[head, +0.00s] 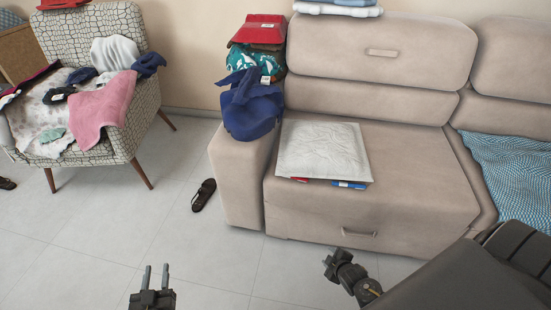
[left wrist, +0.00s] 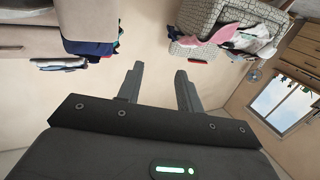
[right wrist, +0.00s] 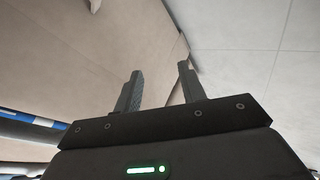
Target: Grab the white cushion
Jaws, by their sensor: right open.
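The white cushion (head: 322,150), square and flat with a quilted pattern, lies on the sofa seat. Red and blue items (head: 348,184) stick out from under its front edge. My left gripper (head: 156,268) is above the floor, left of the sofa and well away from the cushion. Its two fingers are apart and empty, as the left wrist view (left wrist: 159,70) also shows. My right gripper (head: 329,263) is in front of the sofa, nearer to me than the cushion and not touching it. In the right wrist view (right wrist: 158,68) its fingers are apart with nothing between them.
The beige sofa (head: 410,185) has folded clothes (head: 255,105) piled on its left arm and a blue patterned cloth (head: 510,170) at right. A patterned armchair (head: 140,105) with laundry stands at left. A dark sandal (head: 204,194) lies on the otherwise open floor between them.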

